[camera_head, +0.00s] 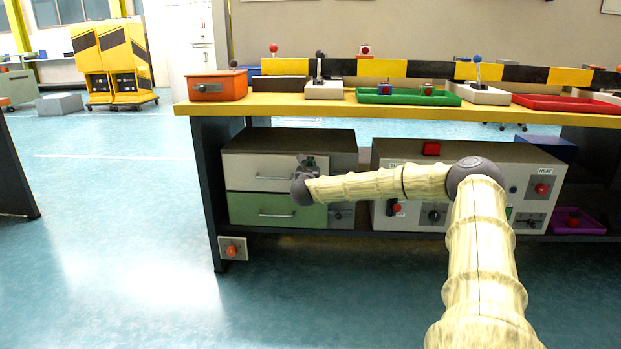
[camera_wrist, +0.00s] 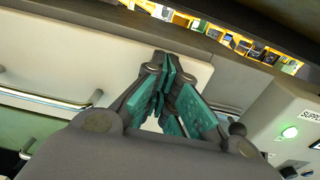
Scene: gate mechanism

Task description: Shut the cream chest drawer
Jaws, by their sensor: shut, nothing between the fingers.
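The chest stands on the shelf under the workbench, with a cream upper drawer (camera_head: 245,172) and a green lower drawer (camera_head: 250,210). The cream front has a bar handle (camera_head: 272,177). In the wrist view the cream front (camera_wrist: 90,50) fills the upper left and its handle (camera_wrist: 45,100) is at the left. The cream front seems to stand slightly forward of the green one; the exact gap is hard to tell. My gripper (camera_head: 306,160) is shut and empty at the right part of the cream front. Its teal-padded fingers (camera_wrist: 165,72) point at that front; contact cannot be told.
A light grey control box (camera_head: 460,165) with knobs and red buttons stands right of the chest. The yellow bench top (camera_head: 400,108) overhangs it, with trays and levers on it. A table leg (camera_head: 208,190) is close left of the chest. The floor in front is open.

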